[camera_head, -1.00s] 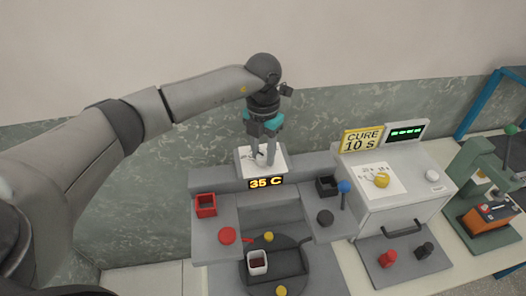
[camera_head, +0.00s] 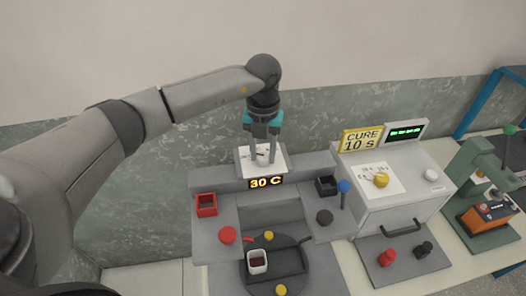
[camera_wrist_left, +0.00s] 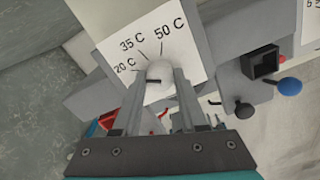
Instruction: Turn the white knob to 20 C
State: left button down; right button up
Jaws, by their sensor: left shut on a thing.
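The white knob (camera_wrist_left: 159,75) sits on a white dial plate marked 20 C, 35 C and 50 C (camera_wrist_left: 150,45) in the left wrist view. My left gripper (camera_head: 264,160) is above the dial plate (camera_head: 247,154) in the head view, its fingers pointing down and shut on the knob. In the left wrist view the gripper's two fingers (camera_wrist_left: 158,92) stand on either side of the knob. The display (camera_head: 266,183) below the dial reads 30 C. The knob's pointer is hard to make out. My right gripper is not in view.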

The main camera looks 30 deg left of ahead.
aim_at(263, 155)
pick_arm(q)
jog(key=shift+c, duration=2.2)
grip_release()
jog(key=shift+r, duration=0.1)
notch_tip(263, 155, up, 15)
jog(key=b, duration=0.1)
jog(key=shift+b, duration=0.4)
